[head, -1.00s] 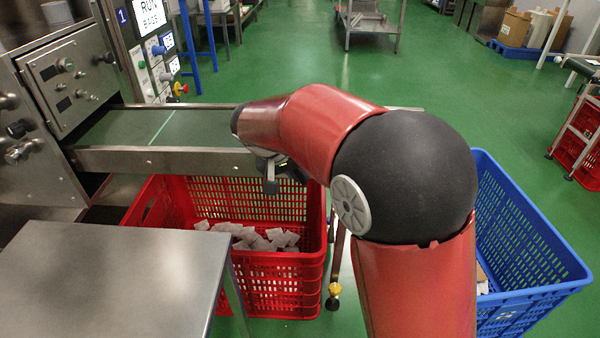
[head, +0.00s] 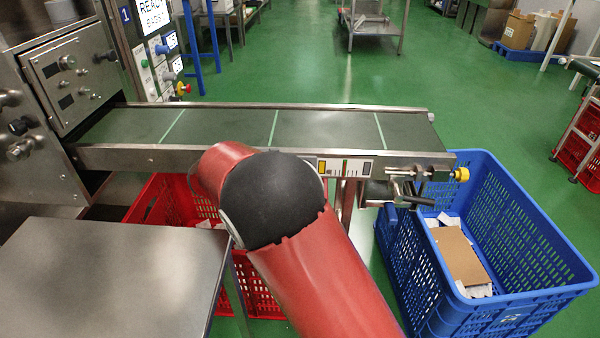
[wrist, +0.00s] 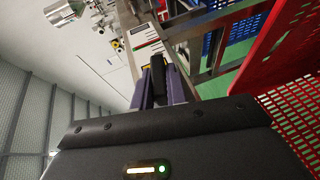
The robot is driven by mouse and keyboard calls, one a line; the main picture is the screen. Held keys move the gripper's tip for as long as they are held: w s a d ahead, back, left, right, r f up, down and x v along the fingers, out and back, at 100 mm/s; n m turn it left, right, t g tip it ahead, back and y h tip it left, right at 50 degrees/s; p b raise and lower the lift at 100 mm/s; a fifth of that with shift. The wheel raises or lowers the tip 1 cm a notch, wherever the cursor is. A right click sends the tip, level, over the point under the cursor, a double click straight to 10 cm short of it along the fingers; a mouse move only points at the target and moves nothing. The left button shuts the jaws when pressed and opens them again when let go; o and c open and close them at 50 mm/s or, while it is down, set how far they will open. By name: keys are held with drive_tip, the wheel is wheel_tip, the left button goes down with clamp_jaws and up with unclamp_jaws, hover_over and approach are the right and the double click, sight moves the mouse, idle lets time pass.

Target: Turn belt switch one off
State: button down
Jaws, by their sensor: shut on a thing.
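My gripper shows in the wrist view (wrist: 160,82). Its two purple fingers are closed on a dark block-like piece (wrist: 158,72); I cannot tell for sure whether this is belt switch one. The fingers are by the conveyor's side plate, near its marked label strip (wrist: 147,38). In the head view my red arm hides the gripper. The label strip (head: 345,168), with a yellow square at its left end, is on the conveyor's front side. The panel marked 1 (head: 125,15) stands at the upper left, with a display (head: 152,14) seeming to read READY.
The green conveyor belt (head: 240,126) runs across the middle. A red crate (head: 150,205) is below it, partly behind my arm. A blue crate (head: 530,235) holding a cardboard piece is at the right. A steel table (head: 110,275) is at the front left.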

drive_tip(key=shift+f+n+t+h, duration=0.15)
drive_tip(key=shift+n+t+h, duration=0.25)
drive_tip(key=shift+h, duration=0.6)
drive_tip(key=c, duration=1.4)
unclamp_jaws()
